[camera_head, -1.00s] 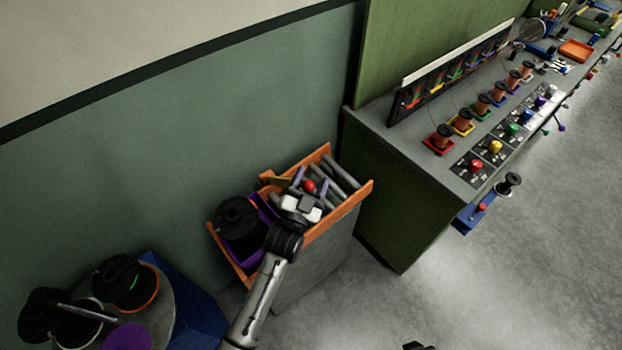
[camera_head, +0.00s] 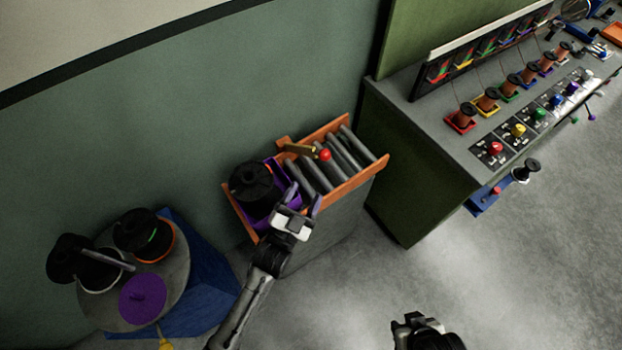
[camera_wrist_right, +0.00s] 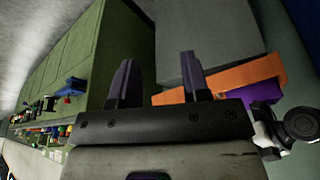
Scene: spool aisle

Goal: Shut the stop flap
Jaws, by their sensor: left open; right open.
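The stop flap appears to be the short brass-yellow bar (camera_head: 300,149) with a red ball knob (camera_head: 325,155) at its end. It reaches from the far rim of the orange roller tray (camera_head: 345,184) partway over the grey rollers; its exact angle is unclear. A black spool (camera_head: 251,181) sits in a purple cradle (camera_head: 288,173) left of the rollers. My left gripper (camera_head: 304,197) is open and empty at the tray's near side, apart from the knob. My right gripper (camera_head: 420,322) is at the bottom, off the tray; its open fingers show in the right wrist view (camera_wrist_right: 160,82).
A round table (camera_head: 180,285) with black spools and a purple disc (camera_head: 143,295) stands at left. A green bench (camera_head: 430,170) with small spools and coloured knobs stands at right, close to the tray. The floor (camera_head: 370,290) in front is clear.

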